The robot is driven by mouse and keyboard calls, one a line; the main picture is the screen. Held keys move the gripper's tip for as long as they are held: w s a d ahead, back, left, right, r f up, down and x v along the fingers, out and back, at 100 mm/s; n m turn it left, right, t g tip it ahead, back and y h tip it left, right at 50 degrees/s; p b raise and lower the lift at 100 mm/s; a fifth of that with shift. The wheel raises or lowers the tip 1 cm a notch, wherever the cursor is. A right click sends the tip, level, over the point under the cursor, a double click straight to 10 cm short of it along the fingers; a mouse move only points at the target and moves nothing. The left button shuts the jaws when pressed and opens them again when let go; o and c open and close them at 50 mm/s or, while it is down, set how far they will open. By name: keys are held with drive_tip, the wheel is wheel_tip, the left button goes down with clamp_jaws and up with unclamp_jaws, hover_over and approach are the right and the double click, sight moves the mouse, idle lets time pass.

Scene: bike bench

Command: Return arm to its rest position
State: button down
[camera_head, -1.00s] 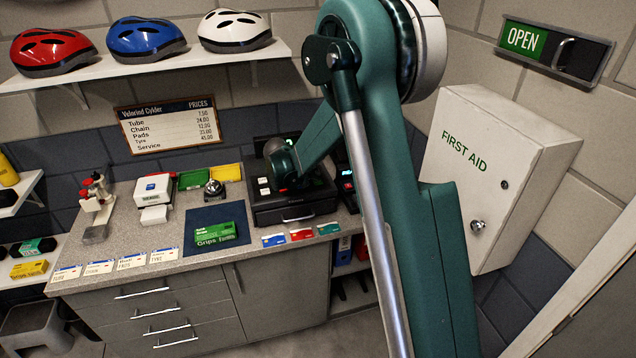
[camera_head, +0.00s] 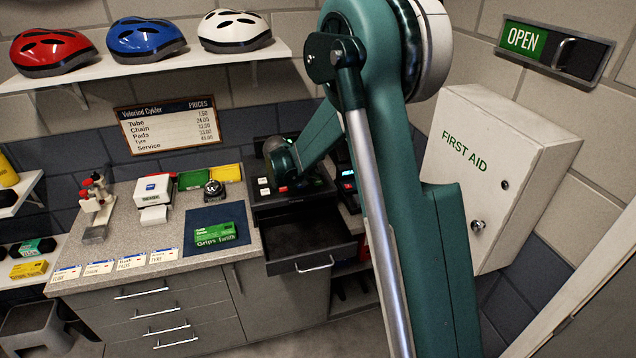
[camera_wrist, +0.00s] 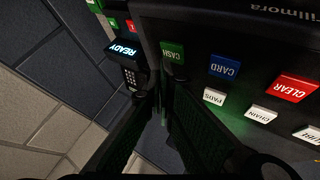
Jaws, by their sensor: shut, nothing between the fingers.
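In the head view the fingers are hidden behind the wrist. The register's cash drawer (camera_head: 312,255) stands open, sticking out past the front edge of the counter.
A card terminal reading READY (camera_wrist: 128,55) stands beside the register. A green grips box (camera_head: 220,234) lies on a dark blue mat (camera_head: 205,216). Helmets sit on a shelf (camera_head: 150,68) above. A first aid cabinet (camera_head: 495,175) hangs at right.

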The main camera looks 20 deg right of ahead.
drive_tip(key=shift+r, duration=0.1)
idle(0.3)
drive_tip(key=shift+r+p, duration=0.8)
drive_tip(key=shift+r, duration=2.15)
drive_tip(key=shift+s, duration=0.1)
drive_tip(key=s+a+r+y+b, duration=0.1)
drive_tip(key=s+r+y+b, duration=0.3)
drive_tip(key=s, duration=1)
drive_tip(key=s+a+r+b, duration=0.1)
drive_tip(key=s+r, duration=0.4)
drive_tip(key=s, duration=0.8)
drive_tip(key=s+a+f+y+b, duration=0.1)
drive_tip(key=s+a+f+b, duration=0.1)
drive_tip(key=s, duration=1.1)
drive_tip(key=s+a+f+t+y+b, duration=0.1)
drive_tip(key=s+f, duration=0.4)
drive_tip(key=s, duration=0.8)
drive_tip(key=shift+s+a+f+n+y+b, duration=0.3)
drive_tip(key=shift+a+y+b, duration=0.1)
drive_tip(key=shift+a+b, duration=0.5)
